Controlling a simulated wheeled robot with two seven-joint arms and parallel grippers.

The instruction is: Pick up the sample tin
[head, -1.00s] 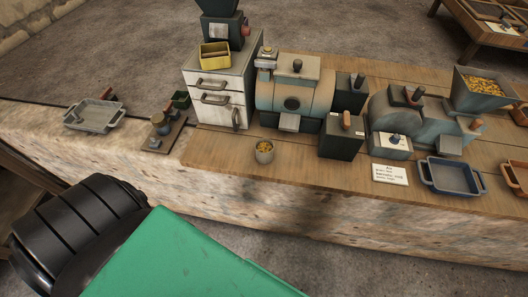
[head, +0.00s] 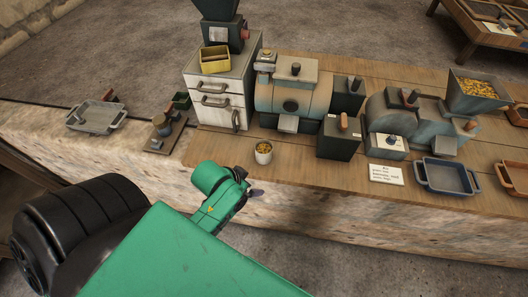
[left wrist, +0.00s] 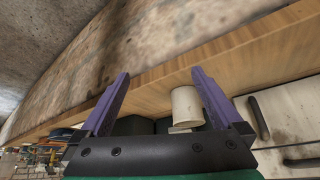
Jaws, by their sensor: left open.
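The sample tin (head: 263,153) is a small pale cup with yellow-brown bits inside. It stands upright on the wooden bench top near its front edge, in front of the white drawer cabinet. My left gripper (head: 256,193) is in front of the bench edge, close to the tin and apart from it. The tin (left wrist: 186,106) shows there beyond the fingers, beside the right-hand one. My right gripper is in neither view.
The white drawer cabinet (head: 222,99) stands behind the tin to the left, with a yellow box (head: 215,60) on top. A teal machine (head: 291,92) and a dark box (head: 339,138) stand behind and right. A white card (head: 386,174) and blue tray (head: 446,176) lie further right.

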